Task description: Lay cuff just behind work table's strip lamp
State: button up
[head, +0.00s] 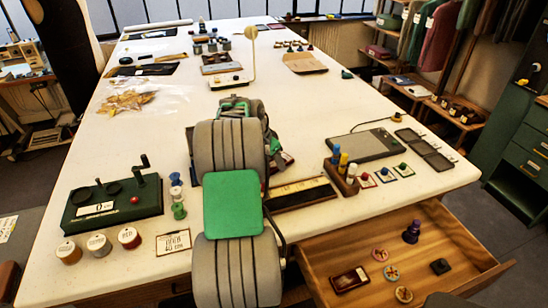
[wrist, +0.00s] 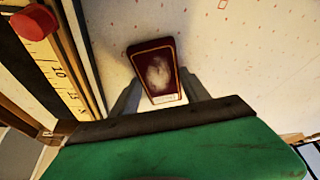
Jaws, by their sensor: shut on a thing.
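My gripper (wrist: 160,83) is shut on a flat maroon piece with a gold edge and a pale worn patch, which I take to be the cuff (wrist: 158,70). In the wrist view it sits between the two grey fingers over the pale table top. In the head view my arm hides most of the fingers and the held piece. I cannot single out a strip lamp for certain. A white-based stand with a tall stalk and round disc (head: 250,33) is farther back on the work table (head: 330,95).
A ruled strip (head: 300,193) lies right of my arm; a red knob (wrist: 33,22) shows beside its scale in the wrist view. A grey tablet (head: 363,146) lies farther right. A green machine (head: 113,205) stands left. An open drawer (head: 440,225) juts out front right.

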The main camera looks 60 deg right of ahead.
jog(key=o, duration=1.5)
